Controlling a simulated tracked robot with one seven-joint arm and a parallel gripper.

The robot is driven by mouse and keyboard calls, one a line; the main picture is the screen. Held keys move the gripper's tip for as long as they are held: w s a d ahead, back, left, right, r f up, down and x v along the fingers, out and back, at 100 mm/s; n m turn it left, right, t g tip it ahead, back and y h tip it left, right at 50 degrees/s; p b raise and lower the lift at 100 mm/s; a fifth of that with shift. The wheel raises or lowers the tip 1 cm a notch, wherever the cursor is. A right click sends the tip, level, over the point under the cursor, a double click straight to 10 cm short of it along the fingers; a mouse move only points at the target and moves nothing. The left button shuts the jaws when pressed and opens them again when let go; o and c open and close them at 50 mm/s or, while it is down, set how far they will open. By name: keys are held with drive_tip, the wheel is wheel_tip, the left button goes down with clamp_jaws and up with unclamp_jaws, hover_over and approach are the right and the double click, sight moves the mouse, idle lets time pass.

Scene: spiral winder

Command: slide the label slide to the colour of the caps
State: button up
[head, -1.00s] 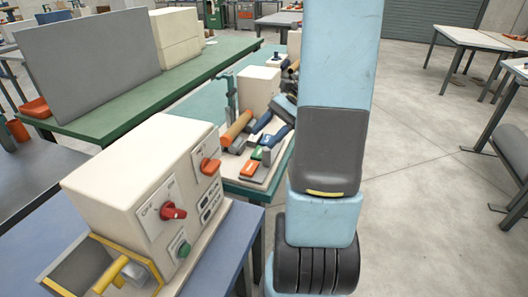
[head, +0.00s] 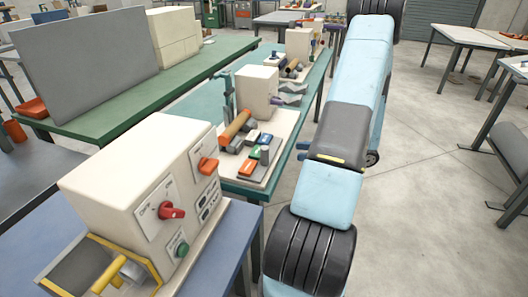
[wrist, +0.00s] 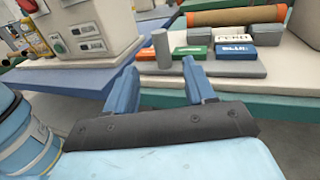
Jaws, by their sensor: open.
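A winder station with a cream base board (head: 284,133) stands on the teal bench. On it is a low grey block bearing an orange label (head: 248,167), a green label (head: 255,152) and a blue label (head: 265,138). In the wrist view, the orange label (wrist: 150,54), green label (wrist: 190,50) and blue label (wrist: 235,53) sit in a row. An upright grey post (wrist: 161,48) stands by the orange and green labels; I cannot tell whether it belongs to the label slide. My gripper (wrist: 160,66) is open and empty, short of this row.
A cream box (head: 258,84) stands behind the roller.

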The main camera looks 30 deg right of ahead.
sight(265, 151)
drive_tip(key=x, duration=1.3)
drive_tip(key=shift+w+a, duration=0.2)
drive_tip(key=shift+c, duration=0.2)
clamp_jaws()
